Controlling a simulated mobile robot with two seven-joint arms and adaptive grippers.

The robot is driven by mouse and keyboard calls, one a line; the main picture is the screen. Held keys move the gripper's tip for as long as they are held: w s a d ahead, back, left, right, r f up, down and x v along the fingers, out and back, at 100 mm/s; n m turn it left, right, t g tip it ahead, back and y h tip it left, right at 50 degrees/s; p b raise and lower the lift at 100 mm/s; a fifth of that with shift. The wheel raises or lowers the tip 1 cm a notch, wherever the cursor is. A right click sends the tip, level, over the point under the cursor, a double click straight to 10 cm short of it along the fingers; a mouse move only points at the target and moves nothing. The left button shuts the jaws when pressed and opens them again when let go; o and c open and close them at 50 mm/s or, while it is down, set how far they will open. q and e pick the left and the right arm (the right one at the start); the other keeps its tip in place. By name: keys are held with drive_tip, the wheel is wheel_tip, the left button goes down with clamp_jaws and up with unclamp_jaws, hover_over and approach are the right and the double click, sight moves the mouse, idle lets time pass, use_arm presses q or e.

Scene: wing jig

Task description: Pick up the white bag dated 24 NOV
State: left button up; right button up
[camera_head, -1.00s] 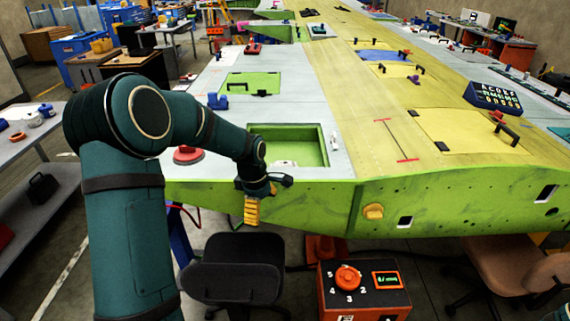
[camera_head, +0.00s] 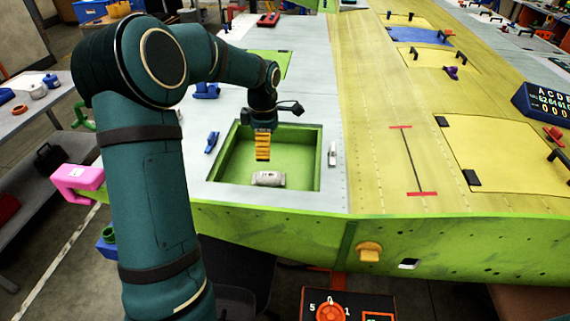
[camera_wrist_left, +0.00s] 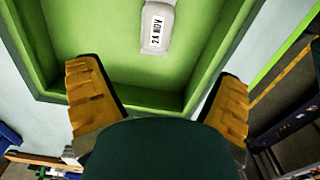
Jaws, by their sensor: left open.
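The white bag (camera_head: 268,179) lies on the floor of a green recessed bay (camera_head: 306,184) in the wing, near its front wall. In the left wrist view the bag (camera_wrist_left: 157,28) shows a label reading 24 NOV, at the top of the picture, beyond the fingertips. My left gripper (camera_head: 262,146) points down over the bay, above and behind the bag and apart from it. In the left wrist view its two yellow fingers (camera_wrist_left: 160,95) are spread wide with nothing between them. My right gripper is not in view.
The bay's raised walls surround the bag. A small blue clamp (camera_head: 211,142) and another blue item (camera_head: 206,91) stand left of the bay. A small white item (camera_head: 332,154) is right of it. A pink clamp (camera_head: 78,181) sits at the wing's left edge.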

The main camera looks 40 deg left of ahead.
sight(269, 175)
use_arm(q)
wheel_tip(269, 175, down, 8)
drive_tip(key=shift+a+r+b, duration=0.1)
drive_tip(key=shift+r+b, duration=0.1)
drive_tip(key=shift+b, duration=0.1)
drive_tip(key=shift+w+f, duration=0.15)
drive_tip(key=shift+f, duration=1.35)
drive_tip(key=shift+w+f, duration=0.15)
drive_tip(key=shift+f, duration=1.35)
drive_tip(key=c, duration=1.3)
